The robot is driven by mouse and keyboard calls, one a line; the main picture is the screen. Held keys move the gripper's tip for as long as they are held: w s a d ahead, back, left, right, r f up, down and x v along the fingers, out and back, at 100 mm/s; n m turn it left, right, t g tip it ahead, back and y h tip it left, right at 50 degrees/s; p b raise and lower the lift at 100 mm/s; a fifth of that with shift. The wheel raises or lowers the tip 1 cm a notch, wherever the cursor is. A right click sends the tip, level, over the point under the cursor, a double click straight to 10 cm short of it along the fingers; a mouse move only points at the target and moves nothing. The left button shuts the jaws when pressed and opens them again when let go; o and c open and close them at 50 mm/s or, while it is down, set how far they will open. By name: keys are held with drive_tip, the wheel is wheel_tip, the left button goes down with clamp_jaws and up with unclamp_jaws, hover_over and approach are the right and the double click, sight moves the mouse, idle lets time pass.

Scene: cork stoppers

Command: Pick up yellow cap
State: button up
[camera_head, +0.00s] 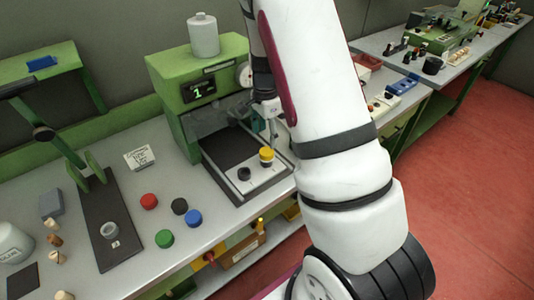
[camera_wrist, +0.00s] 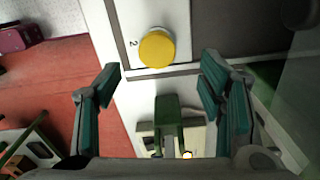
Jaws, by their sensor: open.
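The yellow cap (camera_head: 266,155) sits on the light front strip of the green machine, to the right of a black cap (camera_head: 244,174). In the wrist view the yellow cap (camera_wrist: 157,49) is round and lies ahead of my gripper, beside a printed "2". My gripper (camera_wrist: 160,82) is open and empty, its two teal-padded fingers wide apart. The cap lies beyond the fingertips, not between them. In the head view my gripper (camera_head: 268,112) is partly hidden by my arm and hangs above the cap's area.
The green machine (camera_head: 167,85) with its display stands behind the cap, a white container (camera_head: 203,36) on top. Red (camera_head: 149,201), blue (camera_head: 193,217), green (camera_head: 164,238) and black (camera_head: 180,206) caps lie on the bench to the left. A dark press base (camera_head: 107,222) is further left.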

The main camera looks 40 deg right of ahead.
sight(266, 151)
drive_tip(key=shift+f, duration=0.7)
drive_tip(key=f, duration=0.1)
drive_tip(key=f+p, duration=0.1)
drive_tip(key=f, duration=0.2)
drive_tip(key=shift+s+f+p, duration=0.2)
drive_tip(key=shift+s+p, duration=0.1)
drive_tip(key=shift+p, duration=0.05)
drive_tip(key=shift+w+f, duration=0.1)
drive_tip(key=shift+f, duration=0.35)
drive_tip(key=c, duration=1)
drive_tip(key=shift+r, duration=0.15)
drive_tip(key=shift+w+r+b, duration=0.1)
drive_tip(key=shift+r+b, duration=0.45)
drive_tip(key=shift+r, duration=1.1)
drive_tip(key=s, duration=0.5)
drive_tip(key=s+a+r, duration=0.1)
drive_tip(key=s, duration=0.4)
drive_tip(key=s+b, duration=0.1)
drive_tip(key=s, duration=0.5)
drive_tip(key=shift+a+r, duration=0.2)
drive_tip(key=shift+a, duration=0.1)
